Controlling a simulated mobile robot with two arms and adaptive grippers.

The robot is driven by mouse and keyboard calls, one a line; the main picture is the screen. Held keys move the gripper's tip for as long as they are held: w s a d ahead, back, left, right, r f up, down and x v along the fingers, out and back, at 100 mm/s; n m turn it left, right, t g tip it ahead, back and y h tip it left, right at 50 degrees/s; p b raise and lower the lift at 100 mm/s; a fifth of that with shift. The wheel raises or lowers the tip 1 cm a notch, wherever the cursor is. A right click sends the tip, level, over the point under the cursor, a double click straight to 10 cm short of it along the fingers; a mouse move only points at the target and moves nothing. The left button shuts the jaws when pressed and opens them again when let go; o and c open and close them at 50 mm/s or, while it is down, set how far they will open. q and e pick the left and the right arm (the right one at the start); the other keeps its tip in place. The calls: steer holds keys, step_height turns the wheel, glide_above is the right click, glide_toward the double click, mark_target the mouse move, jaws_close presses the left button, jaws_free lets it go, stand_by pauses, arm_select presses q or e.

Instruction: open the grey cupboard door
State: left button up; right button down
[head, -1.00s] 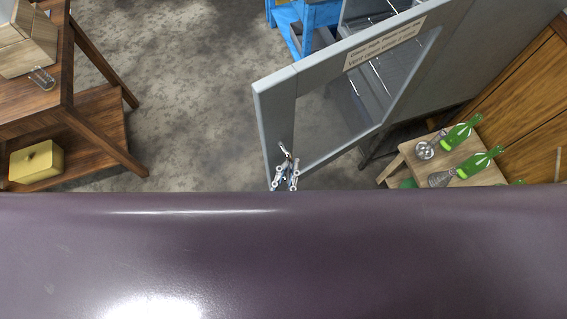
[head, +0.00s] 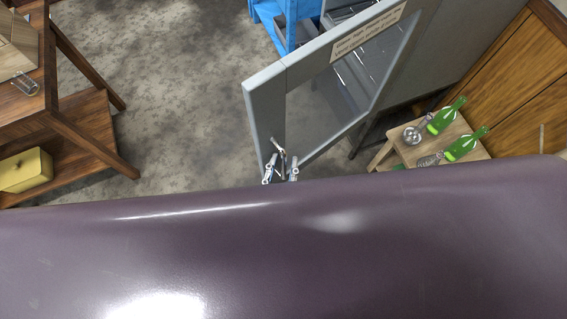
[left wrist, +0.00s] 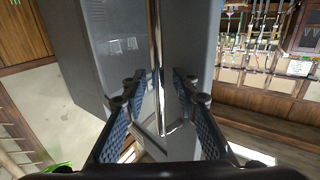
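The grey cupboard door (head: 266,108) stands swung wide open from the grey cupboard (head: 450,55) in the head view. It has a glass pane and a label near its top. Its metal bar handle (left wrist: 156,45) runs upright in the left wrist view. My left gripper (head: 281,172) is at the handle near the door's free edge. In the left wrist view my left gripper (left wrist: 160,88) has its two fingers apart, one on each side of the handle, with gaps showing. My right gripper is not in view.
A small wooden stool (head: 448,140) with green bottles and glassware stands right of the door. A brown wooden table (head: 75,132) with a yellow box (head: 25,170) on its lower shelf is at left. A blue frame (head: 290,22) stands behind. Floor between table and door is clear.

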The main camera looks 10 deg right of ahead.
arm_select(q)
steer(key=shift+d, duration=0.1)
steer(key=v, duration=0.7)
steer(key=shift+s, duration=0.2)
stand_by(0.3)
steer(key=s+a+f+m+g+y+b, duration=0.1)
steer(key=s+a+f+g, duration=0.25)
steer(key=f, duration=1.25)
steer(key=s+a+f+g+b, duration=0.2)
steer(key=a+f+g, duration=0.25)
steer(key=f, duration=1.05)
steer(key=s+a+f+n+g+y+b, duration=0.1)
steer(key=s+a+f+g+y, duration=0.1)
steer(key=s+a+f+g, duration=0.2)
steer(key=s+a+f+n+g+y+b, duration=0.1)
steer(key=s+a+f+g, duration=0.3)
steer(key=s+a+f, duration=0.4)
steer(key=a+f+y, duration=0.1)
steer(key=a+f, duration=0.3)
steer(key=shift+a+f, duration=0.2)
steer(key=shift+a, duration=0.15)
